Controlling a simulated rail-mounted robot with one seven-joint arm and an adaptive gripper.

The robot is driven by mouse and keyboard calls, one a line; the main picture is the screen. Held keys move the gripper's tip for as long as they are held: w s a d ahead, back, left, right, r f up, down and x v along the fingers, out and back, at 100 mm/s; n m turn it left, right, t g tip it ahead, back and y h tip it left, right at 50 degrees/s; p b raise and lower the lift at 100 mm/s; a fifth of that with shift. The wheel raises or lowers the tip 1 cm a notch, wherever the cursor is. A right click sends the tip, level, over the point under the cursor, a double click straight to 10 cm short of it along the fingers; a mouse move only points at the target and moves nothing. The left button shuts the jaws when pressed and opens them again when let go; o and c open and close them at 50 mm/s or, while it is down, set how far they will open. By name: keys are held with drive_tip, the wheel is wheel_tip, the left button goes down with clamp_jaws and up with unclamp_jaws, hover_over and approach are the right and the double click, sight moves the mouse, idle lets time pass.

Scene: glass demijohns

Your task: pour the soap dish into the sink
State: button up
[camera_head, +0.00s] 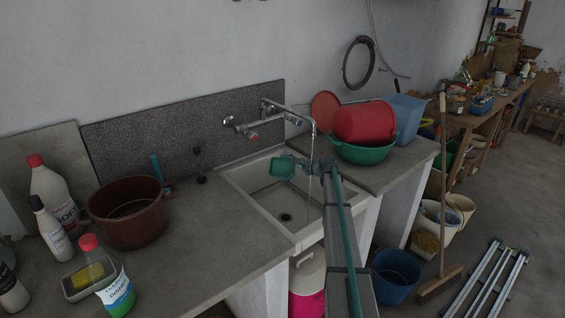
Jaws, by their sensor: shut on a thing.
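The white sink (258,195) is set into the grey counter, with a dark drain in its floor. A small teal-green dish, which I take to be the soap dish (282,167), is over the back part of the sink, tilted so that a broad face shows. My gripper (299,163) is shut on its right side. My arm reaches in from the bottom right and hides part of the sink's right side. I cannot tell whether anything is in the dish or falling from it.
The wall tap (300,118) has its spout close above my gripper, with a thin stream below. A brown pot (128,212), bottles and a grey tray (88,279) with a yellow block stand left. A green basin (362,150) and red tub (364,122) are on the right.

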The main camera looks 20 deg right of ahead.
sight(284, 163)
drive_tip(key=shift+w+d+r+m+g+p, duration=0.1)
drive_tip(key=shift+w+d+m+g+p, duration=0.25)
drive_tip(key=shift+p, duration=0.5)
drive_tip(key=w+m+p, duration=0.1)
drive_tip(key=p, duration=0.1)
drive_tip(key=w+d+f+m+g+p, duration=0.1)
drive_tip(key=shift+w+d+y+p, duration=0.2)
drive_tip(key=shift+y+p, duration=0.1)
drive_tip(key=shift+p, duration=0.05)
drive_tip(key=shift+w+d+f+m+g+y, duration=0.15)
drive_tip(key=shift+w+d+f+m+g, duration=0.2)
drive_tip(key=shift+w+m, duration=0.2)
drive_tip(key=shift+w+d+f+m+g+y, duration=0.15)
drive_tip(key=shift+w+d+f+m+g, duration=0.2)
drive_tip(key=shift+w+m, duration=0.15)
drive_tip(key=shift+m+g+y, duration=0.3)
drive_tip(key=shift+m+g, duration=0.25)
drive_tip(key=shift+m, duration=0.15)
wheel_tip(284, 163, up, 4)
